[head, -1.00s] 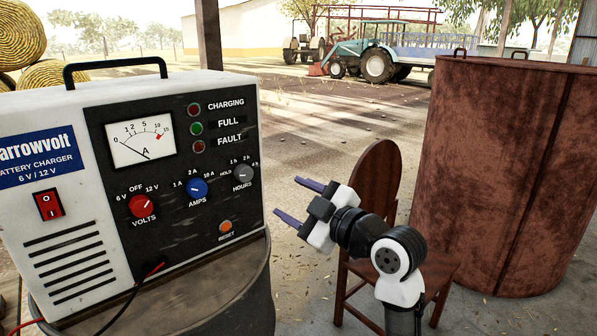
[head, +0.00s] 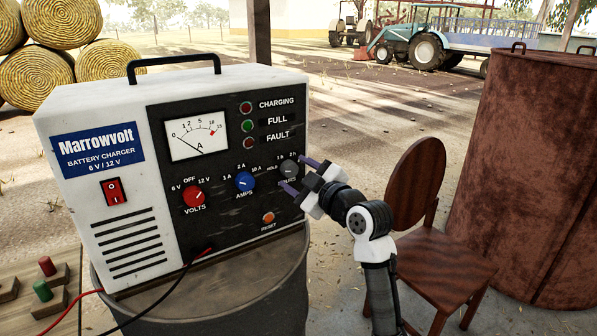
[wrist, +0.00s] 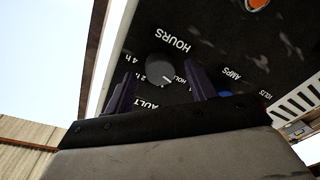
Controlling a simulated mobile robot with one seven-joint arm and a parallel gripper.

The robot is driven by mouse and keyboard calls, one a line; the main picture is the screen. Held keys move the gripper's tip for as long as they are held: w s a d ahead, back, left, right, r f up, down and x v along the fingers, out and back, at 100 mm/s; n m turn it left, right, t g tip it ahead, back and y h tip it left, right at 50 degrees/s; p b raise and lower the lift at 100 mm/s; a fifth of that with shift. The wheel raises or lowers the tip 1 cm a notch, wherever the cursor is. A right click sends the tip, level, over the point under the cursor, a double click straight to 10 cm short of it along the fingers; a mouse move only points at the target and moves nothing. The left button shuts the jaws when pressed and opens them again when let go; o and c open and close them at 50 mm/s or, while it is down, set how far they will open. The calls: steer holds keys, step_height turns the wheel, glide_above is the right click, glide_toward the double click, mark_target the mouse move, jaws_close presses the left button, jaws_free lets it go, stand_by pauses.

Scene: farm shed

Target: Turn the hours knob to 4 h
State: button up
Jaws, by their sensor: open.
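The hours knob (head: 289,170) is a grey round knob at the right of the Marrowvolt charger's black panel. In the wrist view, the hours knob (wrist: 159,67) shows between the fingers, with a white pointer mark toward the side of HOLD and 2 h, away from 4 h. The exact setting is hard to read; the 1 h label is hidden there. My gripper (head: 299,176) is open at the panel, fingers on either side of the knob. Both dark fingers of my gripper (wrist: 161,88) also show in the wrist view. I cannot tell whether they touch the knob.
The volts knob (head: 193,196), amps knob (head: 244,181) and reset button (head: 268,217) are on the same panel. The charger (head: 70,120) stands on a drum (head: 270,285). A wooden chair (head: 418,185) and a rusty tank (head: 530,170) are at right.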

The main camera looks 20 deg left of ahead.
steer(key=c, duration=1)
